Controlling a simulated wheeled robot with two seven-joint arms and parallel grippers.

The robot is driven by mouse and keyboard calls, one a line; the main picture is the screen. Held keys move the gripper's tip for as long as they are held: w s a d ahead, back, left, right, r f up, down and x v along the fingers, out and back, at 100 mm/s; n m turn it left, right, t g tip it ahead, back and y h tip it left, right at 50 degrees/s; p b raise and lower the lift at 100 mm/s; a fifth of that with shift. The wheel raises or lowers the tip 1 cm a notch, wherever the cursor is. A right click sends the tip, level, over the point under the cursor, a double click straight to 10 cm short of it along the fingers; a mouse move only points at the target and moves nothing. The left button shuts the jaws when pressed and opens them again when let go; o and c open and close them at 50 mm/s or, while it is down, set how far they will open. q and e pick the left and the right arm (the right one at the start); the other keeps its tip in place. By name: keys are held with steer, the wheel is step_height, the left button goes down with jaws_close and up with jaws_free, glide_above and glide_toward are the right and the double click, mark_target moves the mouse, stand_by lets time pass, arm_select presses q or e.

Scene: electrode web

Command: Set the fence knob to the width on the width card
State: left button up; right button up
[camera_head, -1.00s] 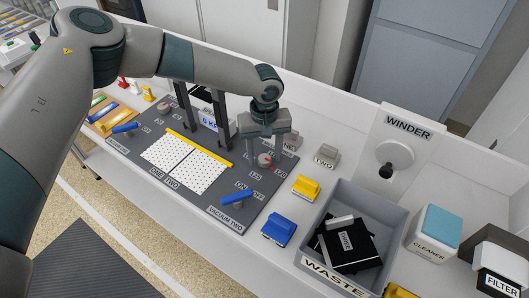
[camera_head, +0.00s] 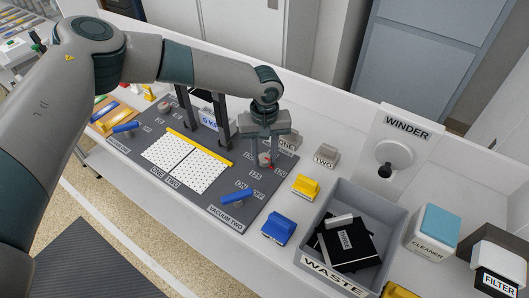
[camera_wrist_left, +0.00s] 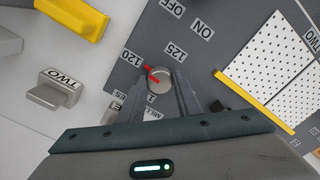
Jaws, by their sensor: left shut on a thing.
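The fence knob (camera_wrist_left: 159,83) is a round grey dial with a red pointer. It sits on the dark panel between the two fingers of my left gripper (camera_head: 264,159), which is shut on it. In the left wrist view the gripper (camera_wrist_left: 160,98) comes in from below, and the pointer aims up-left, roughly at the 120 label (camera_wrist_left: 131,56). The 125 label (camera_wrist_left: 175,51) lies up-right of the knob. Labels on the gripper's side are partly hidden. I cannot pick out a readable width card. My right gripper is not in view.
A yellow bar (camera_head: 199,148) borders the white perforated plates (camera_head: 188,165). A blue handle (camera_head: 236,197) stands in front of the knob. The TWO block (camera_head: 326,155), a yellow block (camera_head: 306,187), a blue block (camera_head: 279,229) and the waste bin (camera_head: 393,215) lie to the right.

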arm_select(q)
steer(key=shift+r+m+p, duration=0.15)
steer(key=shift+m+p, duration=1.05)
steer(key=m+p, duration=0.1)
steer(key=m, duration=0.2)
steer(key=shift+p, duration=0.4)
steer(key=m+p, duration=0.1)
steer(key=m, duration=0.4)
steer(key=m+p, duration=0.1)
steer(key=m, duration=1.3)
steer(key=shift+m, duration=0.3)
steer(key=m, duration=0.5)
steer(key=shift+w+b, duration=0.1)
steer(key=shift+b, duration=0.3)
steer(key=m+b, duration=0.1)
steer(key=m, duration=0.4)
steer(key=shift+m, duration=0.3)
